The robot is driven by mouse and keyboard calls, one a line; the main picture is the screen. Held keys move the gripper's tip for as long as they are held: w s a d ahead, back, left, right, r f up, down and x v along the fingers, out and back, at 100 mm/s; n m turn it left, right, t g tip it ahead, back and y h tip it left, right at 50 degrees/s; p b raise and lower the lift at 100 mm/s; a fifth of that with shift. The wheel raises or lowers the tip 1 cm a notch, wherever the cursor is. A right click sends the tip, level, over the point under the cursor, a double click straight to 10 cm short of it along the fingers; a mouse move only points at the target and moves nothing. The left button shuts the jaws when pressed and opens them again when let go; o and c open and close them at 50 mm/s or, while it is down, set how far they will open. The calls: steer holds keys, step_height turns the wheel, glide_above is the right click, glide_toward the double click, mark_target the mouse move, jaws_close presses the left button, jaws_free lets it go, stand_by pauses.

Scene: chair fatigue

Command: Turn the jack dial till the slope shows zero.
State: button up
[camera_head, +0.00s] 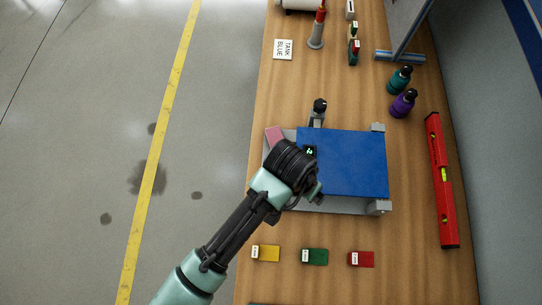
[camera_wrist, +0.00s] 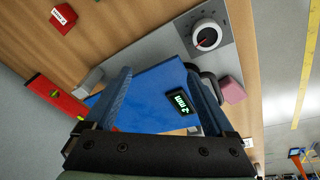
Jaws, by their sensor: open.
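The jack dial (camera_wrist: 207,36), a white round knob with a red pointer, sits on a grey plate at the top of the wrist view. My arm hides it in the head view. A small black display (camera_wrist: 180,105) with green characters rests by the blue plate's edge; it seems to read 2 mm, and I cannot tell whether a sign precedes it. It also shows in the head view (camera_head: 310,152). The blue plate (camera_head: 350,160) lies on the grey fixture. My gripper (camera_wrist: 157,70) is open and empty above the plate, apart from the dial.
A red spirit level (camera_head: 440,180) lies along the right. Yellow (camera_head: 266,253), green (camera_head: 315,256) and red (camera_head: 361,259) tags lie in front. Teal (camera_head: 399,80) and purple (camera_head: 403,104) bottles stand behind.

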steer(key=w+a+r+m+g+y, duration=0.1)
steer(key=w+a+r+y, duration=0.15)
steer(key=a, duration=0.35)
steer(key=f+p, duration=0.1)
steer(key=f, duration=0.5)
steer(key=f+p, duration=0.1)
steer(key=f, duration=0.5)
steer(key=shift+s+a+f+p, duration=0.1)
steer(key=shift+s+a+p, duration=0.1)
steer(key=shift+p, duration=0.15)
steer(key=shift+c, duration=0.3)
steer(key=c, duration=1.3)
